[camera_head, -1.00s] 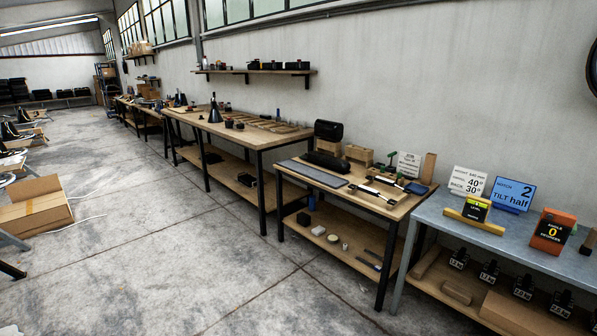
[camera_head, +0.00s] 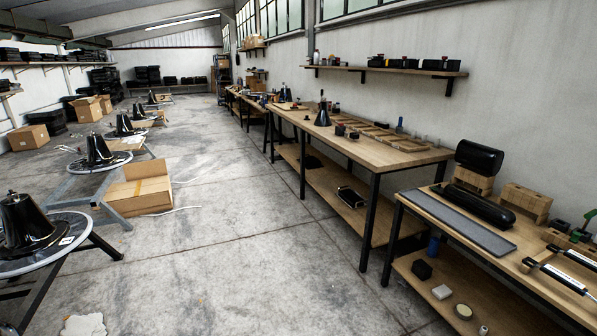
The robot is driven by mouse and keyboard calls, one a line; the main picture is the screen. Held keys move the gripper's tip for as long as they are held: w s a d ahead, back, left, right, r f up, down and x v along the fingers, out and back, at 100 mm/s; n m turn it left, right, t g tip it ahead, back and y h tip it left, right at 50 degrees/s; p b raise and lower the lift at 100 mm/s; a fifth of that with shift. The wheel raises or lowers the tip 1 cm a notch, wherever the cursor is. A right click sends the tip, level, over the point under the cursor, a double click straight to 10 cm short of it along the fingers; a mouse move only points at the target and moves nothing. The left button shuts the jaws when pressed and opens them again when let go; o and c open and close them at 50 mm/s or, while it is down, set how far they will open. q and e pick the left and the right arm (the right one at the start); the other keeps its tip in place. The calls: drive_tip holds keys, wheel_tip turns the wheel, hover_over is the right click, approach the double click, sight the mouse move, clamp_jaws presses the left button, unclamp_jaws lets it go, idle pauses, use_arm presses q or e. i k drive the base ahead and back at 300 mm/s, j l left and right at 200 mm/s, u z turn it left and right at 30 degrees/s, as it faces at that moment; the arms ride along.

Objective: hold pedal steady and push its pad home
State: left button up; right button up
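Neither of my grippers is in view. I cannot make out with certainty a pedal or its pad. On the near right bench (camera_head: 420,215) lie two tools with white handles (camera_head: 562,275), partly cut off by the right edge. A long black padded roll (camera_head: 480,207) and a dark grey mat (camera_head: 457,221) lie beside each other on the same bench. A rounded black pad (camera_head: 479,157) rests on a wooden block (camera_head: 473,180) behind them.
Black cone-shaped bases on round plates (camera_head: 28,226) stand on metal stands along the left. An open cardboard box (camera_head: 139,190) lies on the floor. A longer wooden bench (camera_head: 375,150) stands further back on the right. The concrete floor aisle (camera_head: 240,220) between is mostly clear.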

sight(353, 136)
drive_tip(key=i, duration=1.05)
drive_tip(key=i+j, duration=0.1)
drive_tip(key=i, duration=0.95)
drive_tip(key=i+z, duration=0.1)
drive_tip(key=i, duration=1)
